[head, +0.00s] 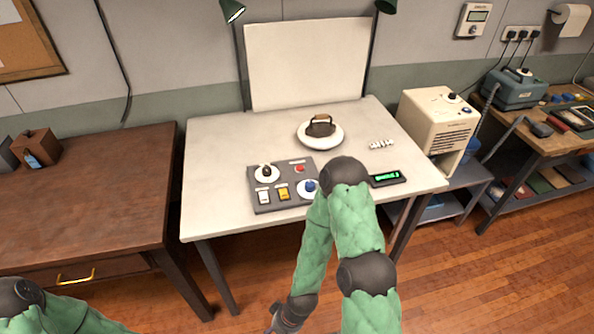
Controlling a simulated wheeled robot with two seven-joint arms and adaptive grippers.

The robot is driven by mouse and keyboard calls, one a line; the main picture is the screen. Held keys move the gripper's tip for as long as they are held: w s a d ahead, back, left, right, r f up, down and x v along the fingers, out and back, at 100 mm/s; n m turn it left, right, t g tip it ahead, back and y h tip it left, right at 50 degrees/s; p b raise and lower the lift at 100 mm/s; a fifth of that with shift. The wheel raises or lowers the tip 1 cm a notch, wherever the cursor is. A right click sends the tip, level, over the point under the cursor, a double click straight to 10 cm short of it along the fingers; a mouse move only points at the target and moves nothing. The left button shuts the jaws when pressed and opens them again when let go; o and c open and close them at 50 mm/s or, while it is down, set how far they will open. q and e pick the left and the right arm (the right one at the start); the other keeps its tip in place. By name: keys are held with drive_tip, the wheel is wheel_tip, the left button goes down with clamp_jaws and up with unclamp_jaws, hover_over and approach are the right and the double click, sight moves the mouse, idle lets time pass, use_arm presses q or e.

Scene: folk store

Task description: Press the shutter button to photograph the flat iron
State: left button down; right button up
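The dark flat iron (320,127) with a brown handle stands on a round white plate (306,141) at the middle back of the white table. A dark control panel (260,203) lies in front of it, with a red button (299,168), a black knob (266,170), a white switch (264,196), a yellow switch (284,192) and a blue knob (310,186). Which one is the shutter cannot be told. My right arm bends over the table's front; its gripper (276,329) hangs below, cut off by the bottom edge, apart from the panel. Only my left arm shows at lower left.
A small green display (387,178) and small white pieces (382,144) lie at the table's right. A white backdrop (306,62) stands behind, with green lamps (232,10) above. A brown desk (90,200) is at left; a cream machine (438,125) at right.

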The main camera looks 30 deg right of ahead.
drive_tip(key=shift+c, duration=0.2)
clamp_jaws()
idle(1.4)
